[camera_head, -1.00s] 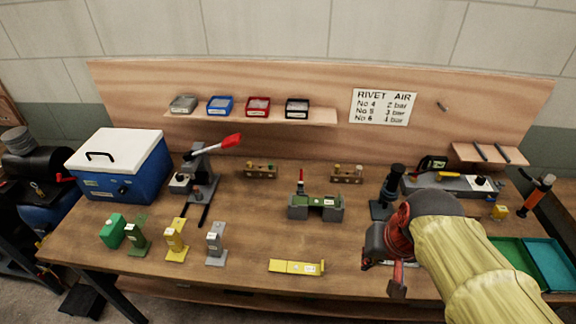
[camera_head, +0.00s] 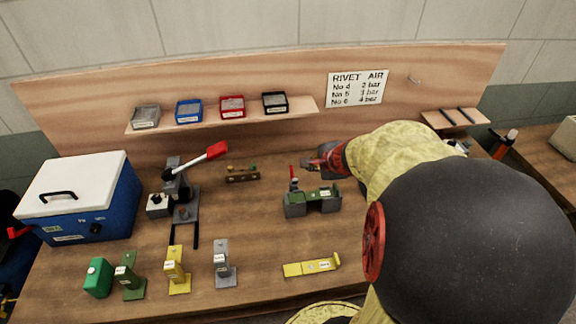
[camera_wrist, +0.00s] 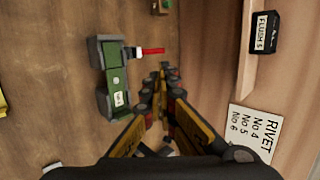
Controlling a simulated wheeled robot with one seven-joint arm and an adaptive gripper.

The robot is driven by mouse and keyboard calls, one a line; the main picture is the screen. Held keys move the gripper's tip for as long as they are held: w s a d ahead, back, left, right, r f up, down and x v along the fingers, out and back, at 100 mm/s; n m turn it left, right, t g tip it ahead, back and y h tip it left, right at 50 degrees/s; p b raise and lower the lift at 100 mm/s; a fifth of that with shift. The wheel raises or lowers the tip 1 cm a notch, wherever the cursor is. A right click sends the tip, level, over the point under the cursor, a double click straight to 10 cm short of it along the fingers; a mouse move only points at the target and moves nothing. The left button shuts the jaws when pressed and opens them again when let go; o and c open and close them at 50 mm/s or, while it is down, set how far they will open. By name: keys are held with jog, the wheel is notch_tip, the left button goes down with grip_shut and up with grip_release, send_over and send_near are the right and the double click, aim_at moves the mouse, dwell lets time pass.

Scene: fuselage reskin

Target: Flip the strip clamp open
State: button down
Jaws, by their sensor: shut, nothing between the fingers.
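The strip clamp (camera_head: 313,202) is a green and grey fixture on the bench with a red lever (camera_head: 292,172) standing up at its left end. In the wrist view the clamp (camera_wrist: 114,82) lies left of my fingers, with its red lever (camera_wrist: 152,51) pointing right, just beyond the fingertips. My gripper (camera_head: 312,164) is behind the clamp, close to the right of the lever. The wrist view shows my gripper (camera_wrist: 166,74) with its fingers together and empty. I cannot tell whether a fingertip touches the lever.
A yellow strip (camera_head: 311,266) lies in front of the clamp. A lever press (camera_head: 183,195) and a blue cooler (camera_head: 85,200) stand to the left. My arm hides the bench's right side.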

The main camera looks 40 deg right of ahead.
aim_at(292, 168)
jog(key=b+x, duration=0.4)
jog(key=x, duration=0.9)
jog(key=shift+w+a+f, duration=0.15)
jog(key=shift+w, duration=0.05)
jog(key=shift+w+f, duration=0.1)
jog(key=shift+w, duration=0.05)
jog(key=shift+w+d+f+b, duration=0.3)
jog(key=shift+w+f+b, duration=0.1)
jog(key=shift+b, duration=0.5)
